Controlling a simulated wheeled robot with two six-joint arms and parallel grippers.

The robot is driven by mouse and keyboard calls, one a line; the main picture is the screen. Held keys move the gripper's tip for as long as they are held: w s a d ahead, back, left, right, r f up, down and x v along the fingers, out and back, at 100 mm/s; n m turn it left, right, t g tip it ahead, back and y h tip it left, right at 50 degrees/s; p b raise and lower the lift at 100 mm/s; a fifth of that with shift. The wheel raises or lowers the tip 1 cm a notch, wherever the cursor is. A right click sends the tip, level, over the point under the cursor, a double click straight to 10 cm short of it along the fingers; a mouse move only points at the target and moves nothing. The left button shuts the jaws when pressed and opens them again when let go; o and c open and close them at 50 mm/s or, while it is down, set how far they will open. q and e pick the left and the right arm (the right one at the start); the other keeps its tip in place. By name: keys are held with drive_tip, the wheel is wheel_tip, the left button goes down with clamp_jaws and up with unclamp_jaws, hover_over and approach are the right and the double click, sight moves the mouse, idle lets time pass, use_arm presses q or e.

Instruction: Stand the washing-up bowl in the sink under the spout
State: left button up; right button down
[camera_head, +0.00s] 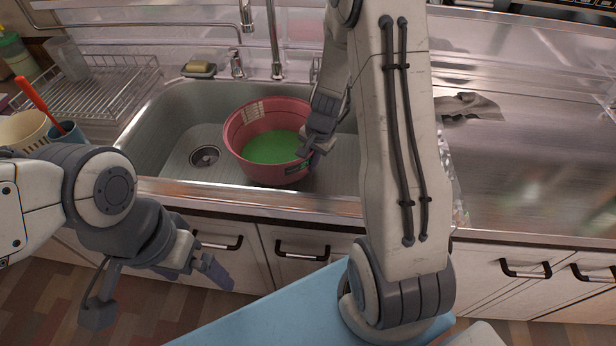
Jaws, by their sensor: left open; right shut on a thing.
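The pink washing-up bowl (238,132) with a green inside bottom is in the steel sink (178,112), upright or nearly so. Whether it rests on the sink floor I cannot tell for sure. The spout (273,40) comes down behind the bowl, near the sink's back edge. My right gripper (314,152) is shut on the bowl's right side wall; my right arm hides part of the sink to the right. My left gripper (218,268) is open and empty, in front of the cabinet doors and below the counter edge.
The drain (205,157) shows left of the bowl. A wire dish rack (95,90) with a clear cup stands at the left. A sponge on a dish (199,68) sits behind the sink. A grey cloth (468,105) lies on the right counter, which is otherwise largely clear.

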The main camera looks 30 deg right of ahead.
drive_tip(key=shift+f+b, duration=1)
drive_tip(key=shift+f, duration=1.25)
drive_tip(key=shift+f, duration=0.15)
drive_tip(key=c, duration=0.9)
unclamp_jaws()
